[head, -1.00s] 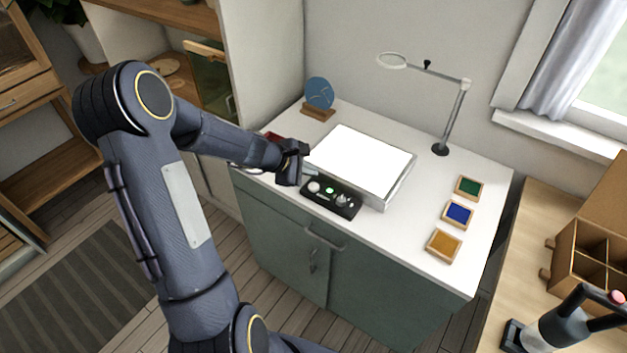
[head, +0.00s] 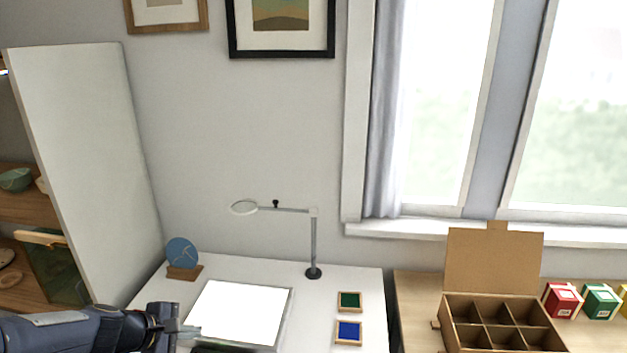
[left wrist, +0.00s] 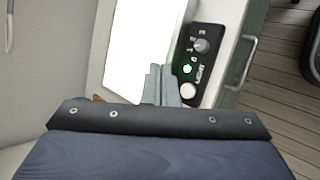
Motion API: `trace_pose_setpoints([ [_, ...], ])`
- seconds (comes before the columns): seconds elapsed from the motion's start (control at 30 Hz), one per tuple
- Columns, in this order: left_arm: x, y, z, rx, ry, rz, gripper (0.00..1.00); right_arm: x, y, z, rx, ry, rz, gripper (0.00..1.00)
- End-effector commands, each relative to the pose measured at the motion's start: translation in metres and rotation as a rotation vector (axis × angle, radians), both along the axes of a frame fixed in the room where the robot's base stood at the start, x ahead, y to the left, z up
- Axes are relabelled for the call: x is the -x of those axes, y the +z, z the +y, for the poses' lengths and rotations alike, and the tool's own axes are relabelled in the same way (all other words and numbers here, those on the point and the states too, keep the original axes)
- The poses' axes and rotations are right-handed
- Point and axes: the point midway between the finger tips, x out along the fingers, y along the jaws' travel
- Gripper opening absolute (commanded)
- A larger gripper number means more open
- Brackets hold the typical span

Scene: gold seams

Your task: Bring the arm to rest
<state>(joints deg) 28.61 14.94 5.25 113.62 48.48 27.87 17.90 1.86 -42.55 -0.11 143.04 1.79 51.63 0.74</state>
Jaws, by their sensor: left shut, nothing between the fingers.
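My left arm comes in low at the left of the head view, with its left gripper (head: 186,330) at the front left corner of the lit white panel (head: 240,312). The gripper is shut and empty. In the left wrist view its closed fingers (left wrist: 162,84) show beside the panel and a black control box (left wrist: 200,62) with knobs and a green light. I cannot tell from these views whether the fingers touch the box. My right gripper is not in view.
A magnifier lamp (head: 314,245) stands at the back of the white worktop (head: 325,325). A blue disc on a wooden stand (head: 182,257) is at the back left. Green (head: 350,300) and blue (head: 349,331) trays lie to the right. A divided box (head: 495,325) sits on the wooden table.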

Motion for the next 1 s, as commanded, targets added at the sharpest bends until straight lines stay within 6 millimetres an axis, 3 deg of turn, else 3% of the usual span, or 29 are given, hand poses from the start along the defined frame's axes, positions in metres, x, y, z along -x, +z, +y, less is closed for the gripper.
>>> trace_pose_setpoints([
  [0.03,0.017,0.026,-0.016,-0.067,-0.101,-0.050,0.00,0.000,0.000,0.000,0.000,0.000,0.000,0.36],
  [0.1,0.047,0.052,-0.038,-0.168,-0.257,-0.109,0.00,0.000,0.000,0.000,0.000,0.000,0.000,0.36],
  [0.2,0.095,0.077,-0.063,-0.317,-0.471,-0.184,0.00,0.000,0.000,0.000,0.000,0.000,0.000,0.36],
  [0.33,0.160,0.090,-0.082,-0.511,-0.716,-0.264,0.00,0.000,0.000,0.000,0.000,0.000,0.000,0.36],
  [0.5,0.222,0.084,-0.088,-0.720,-0.942,-0.327,0.00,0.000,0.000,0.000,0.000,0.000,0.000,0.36],
  [0.7,0.250,0.075,-0.086,-0.834,-1.052,-0.348,0.00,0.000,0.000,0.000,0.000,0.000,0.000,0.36],
  [1.0,0.252,0.073,-0.086,-0.843,-1.060,-0.347,0.00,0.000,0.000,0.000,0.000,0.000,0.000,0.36],
])
